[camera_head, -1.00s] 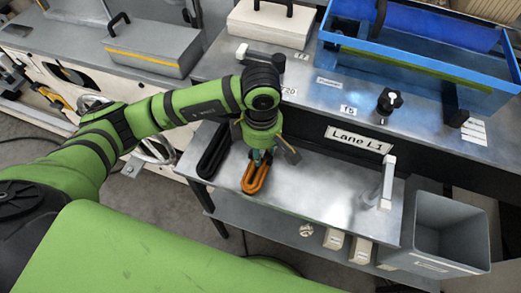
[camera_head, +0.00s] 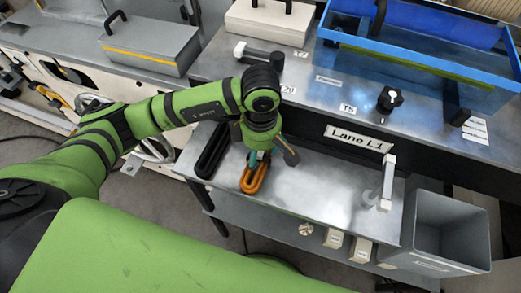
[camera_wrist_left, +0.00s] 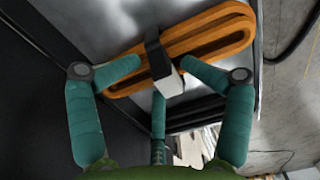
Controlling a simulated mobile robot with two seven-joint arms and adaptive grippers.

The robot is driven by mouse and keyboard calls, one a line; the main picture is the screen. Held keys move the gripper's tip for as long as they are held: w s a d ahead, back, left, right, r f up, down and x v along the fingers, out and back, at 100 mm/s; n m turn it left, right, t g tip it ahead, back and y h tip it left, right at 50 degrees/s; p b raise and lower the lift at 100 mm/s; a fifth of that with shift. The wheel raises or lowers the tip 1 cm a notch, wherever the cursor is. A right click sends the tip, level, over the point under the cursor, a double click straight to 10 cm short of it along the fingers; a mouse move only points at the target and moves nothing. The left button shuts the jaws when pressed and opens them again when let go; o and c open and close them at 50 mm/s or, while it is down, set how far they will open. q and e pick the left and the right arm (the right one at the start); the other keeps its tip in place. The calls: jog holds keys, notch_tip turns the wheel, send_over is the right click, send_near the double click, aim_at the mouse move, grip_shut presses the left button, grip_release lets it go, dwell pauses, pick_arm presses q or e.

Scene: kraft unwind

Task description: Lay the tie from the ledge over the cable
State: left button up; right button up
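An orange looped cable (camera_head: 254,178) lies on the metal ledge (camera_head: 320,190) beneath my left gripper (camera_head: 262,160). In the left wrist view, the orange loop (camera_wrist_left: 215,38) crosses the top of the picture. A short black strap with a pale block at its end (camera_wrist_left: 168,84), which looks like the tie, lies across the loop. My left gripper (camera_wrist_left: 160,68) has its teal fingers apart around the strap, with gaps showing on both sides. I cannot tell whether the strap is loose or fixed. My right gripper is not in view.
A black looped coil (camera_head: 212,150) lies left of the orange one. A pale upright post (camera_head: 387,182) stands at the ledge's right end, beside a grey bin (camera_head: 440,235). The Lane L1 sign (camera_head: 359,138) is on the wall behind. The ledge's middle is clear.

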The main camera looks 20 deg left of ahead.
pick_arm(q)
jog(key=shift+s+f, duration=0.1)
jog(key=shift+r, duration=0.3)
notch_tip(320, 180, up, 12)
jog(key=shift+f, duration=0.25)
